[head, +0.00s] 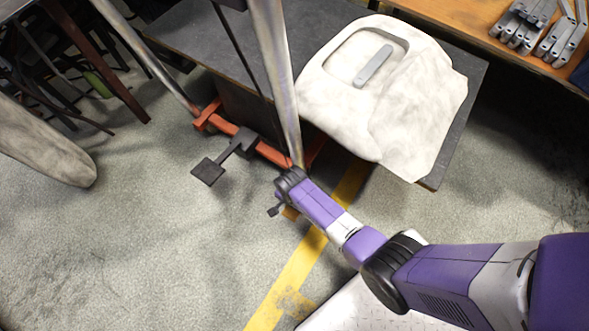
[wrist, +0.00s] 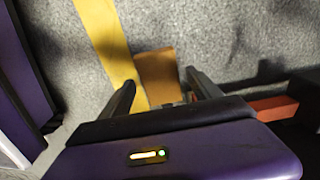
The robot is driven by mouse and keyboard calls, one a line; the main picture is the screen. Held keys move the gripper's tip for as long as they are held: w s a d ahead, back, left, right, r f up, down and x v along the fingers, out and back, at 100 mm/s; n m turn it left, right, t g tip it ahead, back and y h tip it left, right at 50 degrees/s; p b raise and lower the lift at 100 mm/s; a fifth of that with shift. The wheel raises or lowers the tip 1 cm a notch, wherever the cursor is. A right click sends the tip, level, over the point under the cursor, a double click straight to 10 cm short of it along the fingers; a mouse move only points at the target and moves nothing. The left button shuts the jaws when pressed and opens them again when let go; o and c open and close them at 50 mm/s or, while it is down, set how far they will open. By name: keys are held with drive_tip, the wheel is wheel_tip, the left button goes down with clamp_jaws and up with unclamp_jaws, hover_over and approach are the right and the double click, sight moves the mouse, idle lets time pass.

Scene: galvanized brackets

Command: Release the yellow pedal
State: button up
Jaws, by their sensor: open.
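The yellow pedal (wrist: 156,72) is a flat amber pad. In the wrist view it lies between and just beyond the two dark fingers of my gripper (wrist: 160,84). The fingers are apart, with gaps beside the pad, and I see no grip on it. In the head view only a small part of the yellow pedal (head: 290,213) shows beside my gripper (head: 280,203), at the right end of an orange-red bar (head: 238,131). My wrist hides most of it there.
A black pedal (head: 208,171) sticks out from the bar to the left. Metal poles rise at the frame. A dark table (head: 205,40) with a pale cast part (head: 335,110) stands behind. A yellow floor stripe (head: 298,267) runs below my arm. Grey floor at left front is clear.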

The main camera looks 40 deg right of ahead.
wheel_tip(320, 180, up, 8)
drive_tip(key=p, duration=0.4)
drive_tip(key=shift+a+f, duration=0.15)
drive_tip(key=shift+f, duration=0.05)
drive_tip(key=shift+f, duration=0.1)
